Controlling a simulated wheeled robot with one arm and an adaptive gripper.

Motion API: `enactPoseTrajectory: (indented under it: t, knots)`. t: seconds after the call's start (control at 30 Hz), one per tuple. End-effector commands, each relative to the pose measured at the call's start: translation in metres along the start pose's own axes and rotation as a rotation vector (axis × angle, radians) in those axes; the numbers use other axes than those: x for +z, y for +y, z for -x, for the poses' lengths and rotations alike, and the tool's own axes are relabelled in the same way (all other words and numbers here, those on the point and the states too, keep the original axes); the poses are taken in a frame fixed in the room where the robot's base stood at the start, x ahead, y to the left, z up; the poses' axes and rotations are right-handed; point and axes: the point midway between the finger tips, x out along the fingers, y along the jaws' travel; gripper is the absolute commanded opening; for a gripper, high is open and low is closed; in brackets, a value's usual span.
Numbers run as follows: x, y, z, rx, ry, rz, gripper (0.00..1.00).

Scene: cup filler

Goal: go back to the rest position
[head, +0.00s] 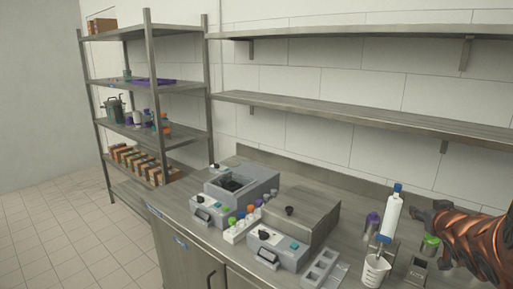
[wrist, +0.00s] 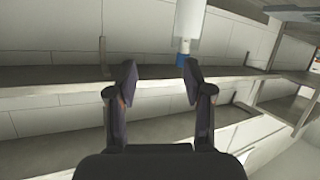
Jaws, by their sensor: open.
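My gripper (head: 424,213) is at the right of the head view, at the end of my copper-coloured arm. Its fingers are apart and empty in the wrist view (wrist: 160,77). A white bottle with a blue cap (head: 392,216) stands upright just left of my gripper, above a clear beaker (head: 375,270). The bottle also shows in the wrist view (wrist: 189,30), beyond the fingertips with a gap, its blue cap pointing down in that picture.
A steel counter (head: 180,205) carries grey machines (head: 240,184), a rack of colour-capped tubes (head: 243,226) and a grey tray (head: 322,270). A green-capped container (head: 430,243) sits close beneath my gripper. Wall shelves (head: 330,108) run behind, and a shelving unit (head: 150,84) stands left.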

Motion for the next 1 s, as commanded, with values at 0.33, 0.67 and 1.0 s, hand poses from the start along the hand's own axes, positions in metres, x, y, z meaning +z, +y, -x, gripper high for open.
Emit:
enactPoseTrajectory:
  t: [0.33,0.67,1.0]
  knots:
    - [0.066,-0.04,0.054,0.101,-0.36,0.012,0.51]
    - [0.146,-0.104,0.149,0.043,-0.76,0.03,0.51]
    - [0.216,-0.176,0.287,-0.163,-1.181,0.106,0.51]
